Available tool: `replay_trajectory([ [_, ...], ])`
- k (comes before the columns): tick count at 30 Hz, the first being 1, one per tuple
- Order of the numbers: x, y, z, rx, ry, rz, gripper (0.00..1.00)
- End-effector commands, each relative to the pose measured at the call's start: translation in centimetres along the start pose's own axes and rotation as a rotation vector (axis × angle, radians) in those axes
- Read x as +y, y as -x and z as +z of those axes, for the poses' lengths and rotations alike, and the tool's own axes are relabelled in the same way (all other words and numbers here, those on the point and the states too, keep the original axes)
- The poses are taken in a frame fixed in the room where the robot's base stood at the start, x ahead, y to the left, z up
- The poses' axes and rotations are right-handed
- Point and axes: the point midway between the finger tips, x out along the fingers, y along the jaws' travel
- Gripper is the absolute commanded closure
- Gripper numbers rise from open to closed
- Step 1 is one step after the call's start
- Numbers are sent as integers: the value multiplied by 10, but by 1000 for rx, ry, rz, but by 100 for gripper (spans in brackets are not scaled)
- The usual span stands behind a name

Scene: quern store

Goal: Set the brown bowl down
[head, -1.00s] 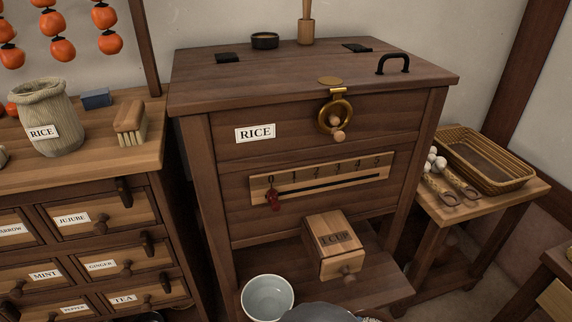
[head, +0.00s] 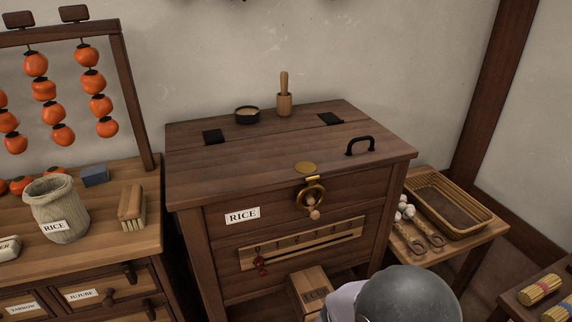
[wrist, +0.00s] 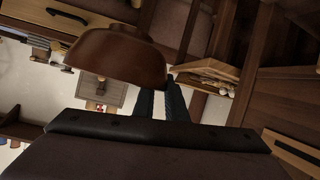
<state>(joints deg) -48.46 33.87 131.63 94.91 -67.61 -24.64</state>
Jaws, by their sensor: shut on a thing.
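The brown bowl (wrist: 118,58) shows in the wrist view, left of the middle, with its narrow foot toward the top of the picture and its wide rim toward the bottom. My gripper (wrist: 163,88) is shut on the bowl near its rim at the right side. The bowl looks held clear of any surface, and its inside is hidden. In the head view neither the bowl nor my gripper shows; only the rounded grey part of my arm is seen at the lower right.
A wooden rice chest (head: 283,150) stands in the middle, with a small dark dish (head: 247,115) and a mortar with pestle (head: 284,102) on its lid. A herb cabinet with a rice sack (head: 57,210) is at left. A wicker basket (head: 446,203) lies on the right side table.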

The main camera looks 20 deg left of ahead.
Motion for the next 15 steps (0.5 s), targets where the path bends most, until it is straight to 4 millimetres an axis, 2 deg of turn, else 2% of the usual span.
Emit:
replay_trajectory([
  [1,-3,12,-25,3,3,-14,100],
  [8,-28,45,-82,15,36,-91,100],
  [15,-63,88,-142,32,86,-205,100],
])
